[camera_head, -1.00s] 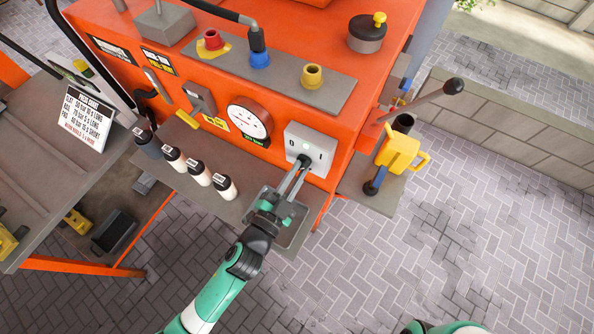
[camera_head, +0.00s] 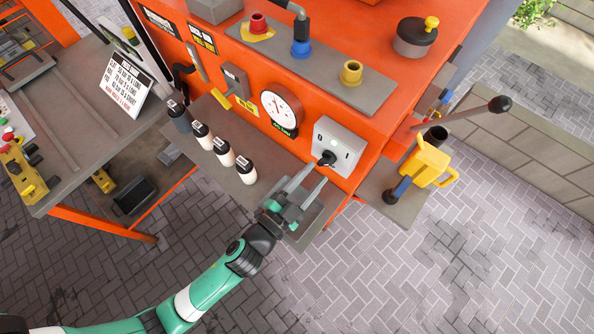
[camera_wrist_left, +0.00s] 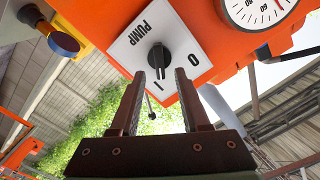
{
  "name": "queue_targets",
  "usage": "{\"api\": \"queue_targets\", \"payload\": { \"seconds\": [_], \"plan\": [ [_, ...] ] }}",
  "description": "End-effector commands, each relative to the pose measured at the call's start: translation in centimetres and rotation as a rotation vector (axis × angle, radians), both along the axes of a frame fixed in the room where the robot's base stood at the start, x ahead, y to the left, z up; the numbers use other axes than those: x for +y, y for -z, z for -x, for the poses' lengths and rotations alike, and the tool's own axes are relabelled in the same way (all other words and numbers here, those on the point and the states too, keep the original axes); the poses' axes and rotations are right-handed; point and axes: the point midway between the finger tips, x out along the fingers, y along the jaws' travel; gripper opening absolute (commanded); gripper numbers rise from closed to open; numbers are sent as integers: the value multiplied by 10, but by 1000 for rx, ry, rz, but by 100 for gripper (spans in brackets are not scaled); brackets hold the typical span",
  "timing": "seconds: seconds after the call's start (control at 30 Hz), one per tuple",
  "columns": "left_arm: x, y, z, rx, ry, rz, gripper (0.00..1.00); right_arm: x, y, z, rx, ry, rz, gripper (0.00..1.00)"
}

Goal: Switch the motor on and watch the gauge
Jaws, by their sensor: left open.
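The motor switch box (camera_head: 345,145) is a grey plate on the orange machine front, marked 0 and 1, with a black rotary knob (camera_head: 327,158). In the left wrist view its plate reads PUMP, and the knob (camera_wrist_left: 159,55) lies with its lower end towards the 1 side. The round white gauge (camera_head: 281,109) is left of the switch; its reading is too small to tell. Part of it shows in the left wrist view (camera_wrist_left: 257,9). My left gripper (camera_head: 313,179) is open, its fingers apart just below and in front of the knob. My right gripper is out of view.
Several white-and-black bottles (camera_head: 224,152) stand on the shelf left of my left gripper. A yellow jug (camera_head: 428,164) stands right of the switch, under a lever with a black ball (camera_head: 499,104). A side table (camera_head: 85,145) is at left.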

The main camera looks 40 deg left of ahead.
Motion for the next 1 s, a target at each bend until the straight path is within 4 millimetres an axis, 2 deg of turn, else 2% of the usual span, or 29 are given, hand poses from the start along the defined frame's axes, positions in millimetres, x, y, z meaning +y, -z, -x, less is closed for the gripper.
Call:
{"api": "queue_targets", "payload": {
  "seconds": [0.03, 0.2, 0.4, 1.0],
  "plan": [
    [0, 4, 13, 2, 2, -1, 46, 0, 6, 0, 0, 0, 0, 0],
    [2, 5, 54, 1, 4, -1, 46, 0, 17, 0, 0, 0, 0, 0],
    [3, 3, 81, 0, 2, -1, 46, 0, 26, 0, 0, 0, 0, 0],
    [4, 0, 84, -1, -1, -1, 46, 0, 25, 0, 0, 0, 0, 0]
  ]
}}
